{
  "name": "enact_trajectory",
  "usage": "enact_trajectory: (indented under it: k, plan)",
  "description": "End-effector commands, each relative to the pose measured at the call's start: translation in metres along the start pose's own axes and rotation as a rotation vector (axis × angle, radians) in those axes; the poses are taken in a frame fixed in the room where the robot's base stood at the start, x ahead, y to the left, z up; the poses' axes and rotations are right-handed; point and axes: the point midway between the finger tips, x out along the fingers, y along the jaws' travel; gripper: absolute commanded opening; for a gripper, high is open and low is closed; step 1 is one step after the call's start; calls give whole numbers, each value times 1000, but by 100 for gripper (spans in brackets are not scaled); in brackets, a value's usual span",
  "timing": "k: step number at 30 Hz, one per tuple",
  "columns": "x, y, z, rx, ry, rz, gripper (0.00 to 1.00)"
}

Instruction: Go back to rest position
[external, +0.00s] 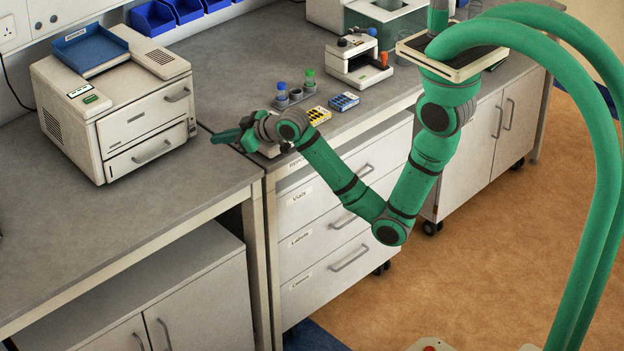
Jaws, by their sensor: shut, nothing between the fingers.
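My green arm hangs from its mount at the upper right and bends up toward the bench. My gripper (222,136) points left above the bench, near its front edge. Its fingers look together, with nothing seen between them. It is just right of the beige printer-like machine (128,100) and apart from it, as far as this view shows. A pale object (270,150) lies under the wrist and is partly hidden by it.
A small rack (296,97) holds a blue-capped and a green-capped vial. A white instrument (357,62) stands behind. Drawers (325,205) sit below the bench. The floor (480,240) at right is open.

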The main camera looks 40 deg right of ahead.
Motion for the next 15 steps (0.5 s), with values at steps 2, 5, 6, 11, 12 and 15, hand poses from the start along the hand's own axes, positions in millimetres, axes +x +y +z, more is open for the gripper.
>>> enact_trajectory:
  k: [2, 5, 6, 11, 12, 15]
  plan:
    - [-15, -1, 6, 55, 89, -1, 0]
    - [-32, -7, 8, 115, 186, -6, 0]
    - [-38, -10, 11, 139, 217, -9, 0]
    - [-61, -29, 29, 235, 313, -28, 0]
    - [-67, -36, 36, 262, 330, -34, 0]
    - [-82, -55, 55, 330, 369, -50, 0]
